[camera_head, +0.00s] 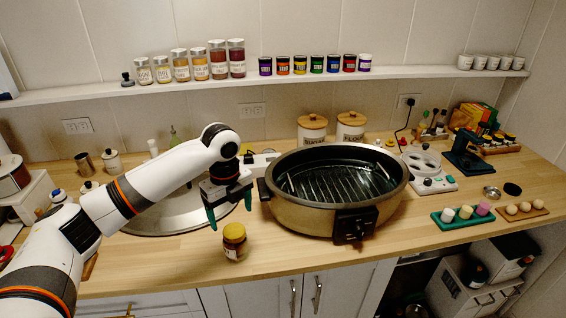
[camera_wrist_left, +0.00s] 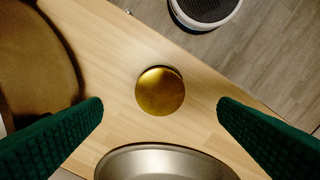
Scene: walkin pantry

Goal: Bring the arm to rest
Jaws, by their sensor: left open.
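My left gripper (camera_head: 230,209) is open and empty, its two green fingers pointing down over the counter. A small jar with a gold lid (camera_head: 235,238) stands upright on the counter, just below and in front of the fingers in the head view. In the left wrist view the round gold lid (camera_wrist_left: 160,91) lies between the spread fingers and touches neither. My left arm (camera_head: 150,190) reaches in from the left, bent at the elbow. My right gripper is not in view.
A large electric pan (camera_head: 352,226) stands close right of my left gripper. A round metal sink (camera_head: 165,222) lies under the arm. The wooden counter (camera_head: 300,255) is clear in front of the pan. A shelf (camera_head: 200,87) with jars runs along the wall.

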